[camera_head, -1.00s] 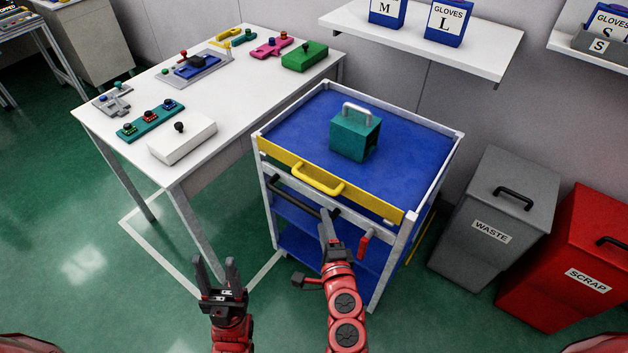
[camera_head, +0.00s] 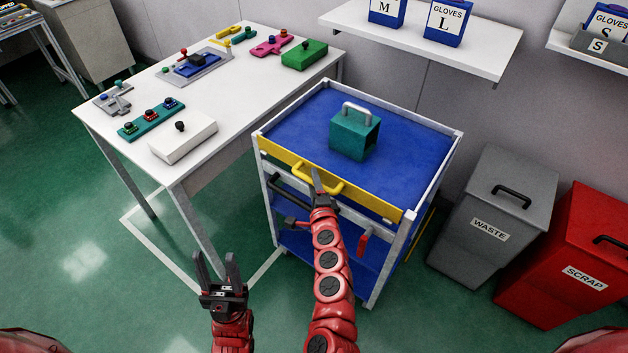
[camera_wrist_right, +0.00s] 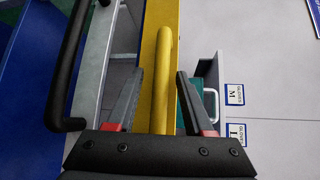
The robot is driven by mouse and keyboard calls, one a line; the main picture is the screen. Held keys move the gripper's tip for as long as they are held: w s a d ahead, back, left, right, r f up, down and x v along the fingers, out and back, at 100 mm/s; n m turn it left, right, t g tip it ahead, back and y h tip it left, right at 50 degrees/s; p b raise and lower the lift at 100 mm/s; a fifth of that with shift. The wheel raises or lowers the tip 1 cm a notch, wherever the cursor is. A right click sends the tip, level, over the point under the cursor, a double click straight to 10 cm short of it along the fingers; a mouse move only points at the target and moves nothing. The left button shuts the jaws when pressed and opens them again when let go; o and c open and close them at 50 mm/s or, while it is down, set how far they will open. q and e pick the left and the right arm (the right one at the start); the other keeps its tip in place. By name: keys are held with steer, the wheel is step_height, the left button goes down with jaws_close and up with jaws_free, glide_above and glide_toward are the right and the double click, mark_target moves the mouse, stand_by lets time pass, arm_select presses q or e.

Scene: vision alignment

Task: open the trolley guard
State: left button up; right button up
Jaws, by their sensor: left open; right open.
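The trolley (camera_head: 415,145) has a blue top and a white frame. The yellow guard (camera_head: 375,202) runs along the trolley's front top edge and stands upright, with a yellow handle (camera_head: 328,184) on it. My right gripper (camera_head: 316,180) is at this handle, open. In the right wrist view the yellow handle (camera_wrist_right: 161,85) lies between the two open fingers (camera_wrist_right: 160,74), with gaps on both sides. In the head view the gripper hides part of the handle. My left gripper (camera_head: 215,268) is open and empty, pointing up in front of the trolley, left of it.
A teal block with a grey handle (camera_head: 352,136) stands on the trolley. A white table (camera_head: 215,105) is at left, bins (camera_head: 500,205) at right.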

steer(key=shift+w, duration=0.25)
jaws_close()
